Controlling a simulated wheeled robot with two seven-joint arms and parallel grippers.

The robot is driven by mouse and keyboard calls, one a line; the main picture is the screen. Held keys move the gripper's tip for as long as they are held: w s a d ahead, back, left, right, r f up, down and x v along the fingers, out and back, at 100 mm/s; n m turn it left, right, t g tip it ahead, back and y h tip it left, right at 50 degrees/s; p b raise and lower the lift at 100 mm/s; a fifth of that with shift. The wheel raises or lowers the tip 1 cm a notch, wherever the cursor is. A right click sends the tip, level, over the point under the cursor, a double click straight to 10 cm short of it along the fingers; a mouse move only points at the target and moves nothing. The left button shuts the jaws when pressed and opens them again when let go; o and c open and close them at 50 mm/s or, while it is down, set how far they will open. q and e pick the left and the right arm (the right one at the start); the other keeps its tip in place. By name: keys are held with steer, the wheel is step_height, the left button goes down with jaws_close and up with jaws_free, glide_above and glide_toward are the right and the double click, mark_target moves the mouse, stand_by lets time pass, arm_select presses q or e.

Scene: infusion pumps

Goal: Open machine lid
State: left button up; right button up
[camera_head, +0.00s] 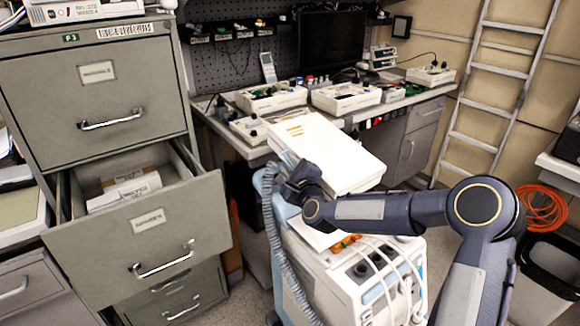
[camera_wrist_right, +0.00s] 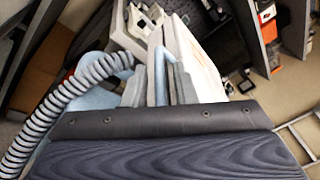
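The machine (camera_head: 365,275) is a white and light-blue unit standing on the floor at the bottom centre of the head view. Its large white lid (camera_head: 335,150) is raised and tilted above the body, with orange marks near its far left corner. The lid also shows in the right wrist view (camera_wrist_right: 197,65), seen nearly edge-on. My right gripper (camera_head: 288,160) is at the lid's left edge; my dark wrist hides part of that edge. In the wrist view its fingertips are close beside the lid; whether they grip it is unclear. My left gripper is out of view.
A ribbed grey hose (camera_head: 273,245) hangs on the machine's left side. A grey filing cabinet (camera_head: 95,80) has an open drawer (camera_head: 140,235) to the left. A workbench (camera_head: 420,95) with several devices stands behind. A ladder (camera_head: 490,90) leans at the right.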

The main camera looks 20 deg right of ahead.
jaws_close()
steer(key=shift+r, duration=0.1)
